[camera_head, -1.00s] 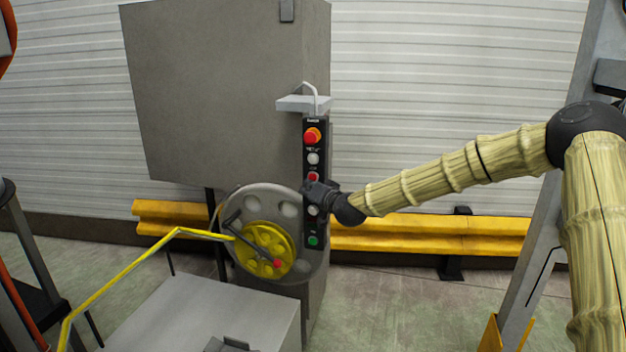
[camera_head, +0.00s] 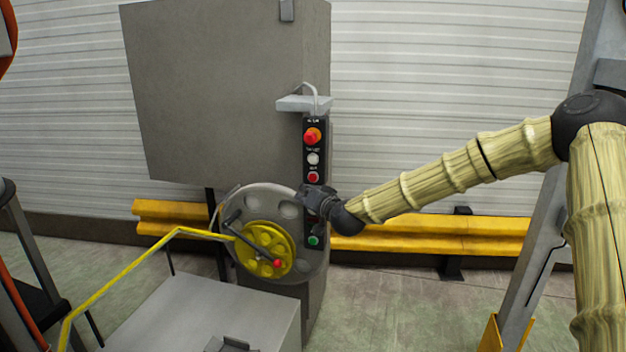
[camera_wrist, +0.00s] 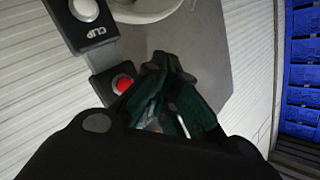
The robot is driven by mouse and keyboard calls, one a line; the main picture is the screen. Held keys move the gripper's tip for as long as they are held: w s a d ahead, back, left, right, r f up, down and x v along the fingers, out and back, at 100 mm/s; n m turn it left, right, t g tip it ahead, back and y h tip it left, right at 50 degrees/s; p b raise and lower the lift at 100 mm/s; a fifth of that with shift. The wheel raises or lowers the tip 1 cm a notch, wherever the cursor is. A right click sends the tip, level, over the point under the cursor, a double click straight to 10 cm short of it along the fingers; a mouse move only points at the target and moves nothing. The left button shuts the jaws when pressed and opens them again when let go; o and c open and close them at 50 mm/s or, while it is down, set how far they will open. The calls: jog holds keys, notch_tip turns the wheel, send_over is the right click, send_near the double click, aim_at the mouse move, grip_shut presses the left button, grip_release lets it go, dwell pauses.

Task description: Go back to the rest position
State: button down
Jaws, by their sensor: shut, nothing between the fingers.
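My gripper (camera_head: 312,196) is in front of the black button panel (camera_head: 314,138) on the grey machine. It covers part of the panel's lower half. In the wrist view my gripper (camera_wrist: 163,75) has its dark green fingers shut with nothing between them. A red button (camera_wrist: 122,84) and a light button labelled CLIP (camera_wrist: 86,9) show to the left of the fingers there. In the head view the panel carries a large red button (camera_head: 312,136), a white button (camera_head: 313,159), a smaller red button (camera_head: 313,177) and a green button (camera_head: 314,240). I cannot tell whether the gripper touches the panel.
A grey cabinet (camera_head: 228,90) rises behind the panel. A yellow handwheel (camera_head: 264,250) with a crank is below left of my gripper. A yellow guard rail (camera_head: 430,235) runs along the wall. A grey box (camera_head: 200,315) stands in front. Blue bins (camera_wrist: 300,70) show at the right in the wrist view.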

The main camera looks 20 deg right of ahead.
jog(key=shift+f, duration=0.1)
jog(key=s+a+f+n+g, duration=0.1)
jog(key=s+a+f+g, duration=0.2)
jog(key=f, duration=0.7)
jog(key=s+a+f+n+g, duration=0.1)
jog(key=s+a+f, duration=0.4)
jog(key=f, duration=0.4)
jog(key=s+a+f+g, duration=0.2)
jog(key=s+f+g, duration=0.2)
jog(key=s+f, duration=1.35)
jog(key=s+d+f+n+g+h, duration=0.1)
jog(key=s+f, duration=0.3)
jog(key=s, duration=0.8)
jog(key=s+d+f+n+g+h, duration=0.1)
jog(key=s+d+f+g, duration=0.2)
jog(key=s, duration=0.9)
jog(key=s+d+f+g+h, duration=0.1)
jog(key=s+f+g, duration=0.3)
jog(key=s, duration=0.8)
jog(key=shift+d+f+n, duration=0.4)
jog(key=shift+d+f, duration=0.45)
jog(key=shift+d, duration=0.05)
